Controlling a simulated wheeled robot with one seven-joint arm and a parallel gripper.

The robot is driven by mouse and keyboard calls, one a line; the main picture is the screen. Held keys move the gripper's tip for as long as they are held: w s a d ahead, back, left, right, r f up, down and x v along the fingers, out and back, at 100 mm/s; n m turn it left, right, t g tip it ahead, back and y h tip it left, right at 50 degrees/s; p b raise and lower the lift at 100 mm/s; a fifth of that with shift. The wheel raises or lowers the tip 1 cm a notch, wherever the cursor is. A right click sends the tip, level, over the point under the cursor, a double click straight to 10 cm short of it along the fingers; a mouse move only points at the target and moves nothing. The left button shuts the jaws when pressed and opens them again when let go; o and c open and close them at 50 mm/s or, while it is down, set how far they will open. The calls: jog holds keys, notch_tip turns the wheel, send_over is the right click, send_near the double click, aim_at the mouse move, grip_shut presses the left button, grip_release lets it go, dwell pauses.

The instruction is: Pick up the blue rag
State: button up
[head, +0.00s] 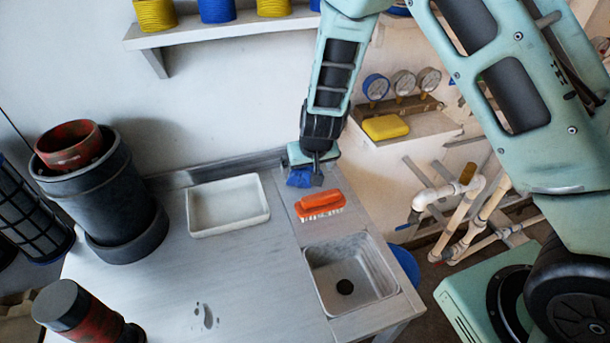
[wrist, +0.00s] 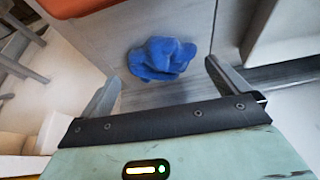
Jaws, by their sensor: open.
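The blue rag (head: 299,177) lies crumpled at the back right of the workbench, partly hidden by my gripper in the head view. In the wrist view the rag (wrist: 162,59) shows whole, on the grey bench top just beyond the fingertips. My gripper (wrist: 161,75) is open and empty, with one finger on each side of the rag's line. In the head view my gripper (head: 315,172) is above and beside the rag. I cannot tell whether it touches the rag.
An orange brush (head: 320,203) lies in front of the rag. A white tray (head: 228,205) stands to the left. A sink (head: 352,273) is nearer the front. A wall shelf with a yellow sponge (head: 386,127) and gauges is on the right.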

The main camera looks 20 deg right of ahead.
aim_at(306, 172)
jog(key=x, duration=0.4)
jog(key=shift+w, duration=0.1)
jog(key=c, duration=0.9)
jog(key=shift+c, duration=0.2)
jog(key=shift+r, duration=0.1)
notch_tip(306, 172, up, 10)
jog(key=shift+f+p, duration=0.1)
jog(key=shift+p, duration=0.4)
